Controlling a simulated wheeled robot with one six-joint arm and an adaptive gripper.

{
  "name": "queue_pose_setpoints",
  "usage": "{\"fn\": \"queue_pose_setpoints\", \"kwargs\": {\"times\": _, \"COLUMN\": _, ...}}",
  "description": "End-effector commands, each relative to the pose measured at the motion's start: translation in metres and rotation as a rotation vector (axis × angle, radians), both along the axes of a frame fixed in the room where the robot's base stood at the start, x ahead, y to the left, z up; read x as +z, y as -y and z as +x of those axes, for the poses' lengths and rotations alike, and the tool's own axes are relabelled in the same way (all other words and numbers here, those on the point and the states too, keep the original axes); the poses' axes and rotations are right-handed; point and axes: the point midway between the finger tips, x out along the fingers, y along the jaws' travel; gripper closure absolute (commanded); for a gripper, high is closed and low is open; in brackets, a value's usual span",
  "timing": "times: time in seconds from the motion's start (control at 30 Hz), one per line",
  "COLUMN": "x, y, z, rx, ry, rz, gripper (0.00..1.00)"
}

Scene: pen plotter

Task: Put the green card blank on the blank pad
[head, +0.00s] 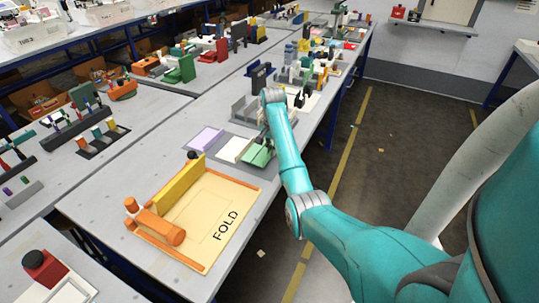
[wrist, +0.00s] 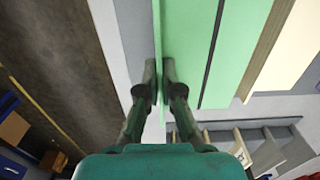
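The green card blank (head: 259,153) is at the right end of a row of flat cards on the table, partly hidden behind my arm in the head view. In the wrist view it fills the upper middle as a green panel (wrist: 229,50) with a dark line and a thin upright green fin. My gripper (wrist: 160,75) has its two fingertips close on either side of that fin, pinching it. The head view hides the fingertips behind my arm. A pale yellow board marked FOLD (head: 238,205) has a thin outlined rectangle; I cannot tell whether this is the blank pad.
A cream card (head: 233,149) and a lilac card (head: 207,138) lie left of the green one. The FOLD board carries an upright yellow flap (head: 178,185) and an orange roller (head: 160,227). Crowded fixtures stand farther back; the floor lies right of the table.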

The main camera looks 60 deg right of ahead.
Motion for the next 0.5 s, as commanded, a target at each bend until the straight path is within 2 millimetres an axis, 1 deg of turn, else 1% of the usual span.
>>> {"fn": "queue_pose_setpoints", "kwargs": {"times": 0.03, "x": -0.008, "y": -0.001, "z": -0.003, "rx": -0.001, "ry": -0.002, "rz": 0.002, "gripper": 1.0}}
{"fn": "queue_pose_setpoints", "kwargs": {"times": 0.2, "x": -0.029, "y": -0.005, "z": -0.01, "rx": -0.005, "ry": -0.002, "rz": 0.002, "gripper": 1.0}}
{"fn": "queue_pose_setpoints", "kwargs": {"times": 0.5, "x": -0.031, "y": -0.004, "z": -0.01, "rx": -0.005, "ry": 0.0, "rz": 0.0, "gripper": 1.0}}
